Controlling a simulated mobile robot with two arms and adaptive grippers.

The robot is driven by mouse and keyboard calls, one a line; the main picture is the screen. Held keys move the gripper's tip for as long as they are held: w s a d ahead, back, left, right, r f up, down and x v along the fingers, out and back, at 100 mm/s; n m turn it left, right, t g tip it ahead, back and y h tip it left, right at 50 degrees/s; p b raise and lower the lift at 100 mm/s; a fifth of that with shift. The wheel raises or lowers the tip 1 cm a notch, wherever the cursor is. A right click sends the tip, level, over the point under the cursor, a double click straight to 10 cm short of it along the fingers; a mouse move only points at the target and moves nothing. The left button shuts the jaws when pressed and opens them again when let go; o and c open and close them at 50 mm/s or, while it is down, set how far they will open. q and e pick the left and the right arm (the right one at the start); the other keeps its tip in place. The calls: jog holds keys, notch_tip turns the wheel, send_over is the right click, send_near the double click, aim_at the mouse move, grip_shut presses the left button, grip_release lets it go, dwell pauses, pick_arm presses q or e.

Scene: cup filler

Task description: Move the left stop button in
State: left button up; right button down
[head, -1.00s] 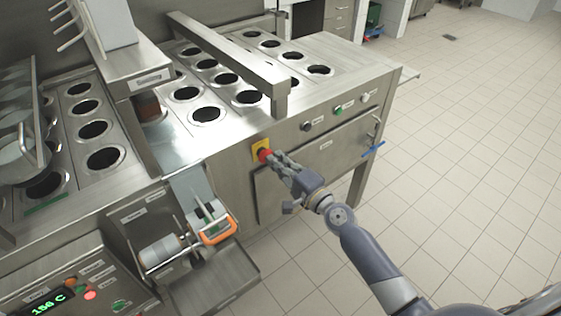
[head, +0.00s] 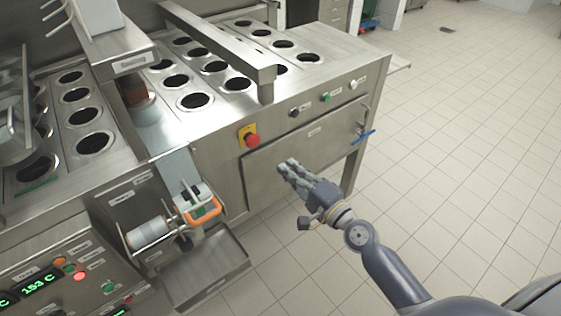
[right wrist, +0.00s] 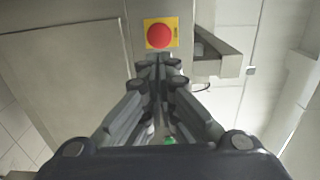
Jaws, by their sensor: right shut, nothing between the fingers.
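A red round stop button (head: 252,140) on a yellow plate sits on the steel front panel of the cup filler. In the right wrist view the red button (right wrist: 159,36) is straight beyond my fingertips. My right gripper (head: 284,166) is shut and empty. It is to the right of and below the button in the head view, apart from it. Its fingers (right wrist: 158,62) are together in the right wrist view. My left gripper is not in view. I cannot tell how far in the button is.
Black, green and white buttons (head: 325,97) line the panel to the right. A panel door (head: 310,150) with a blue handle is below them. A film roller (head: 150,232) and an orange-handled part (head: 203,212) are at the left.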

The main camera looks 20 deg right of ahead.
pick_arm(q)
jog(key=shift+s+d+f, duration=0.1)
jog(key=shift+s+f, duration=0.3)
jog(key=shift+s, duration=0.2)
pick_arm(e)
jog(key=v, duration=0.2)
jog(key=shift+s+d, duration=0.1)
jog(key=shift+s, duration=0.3)
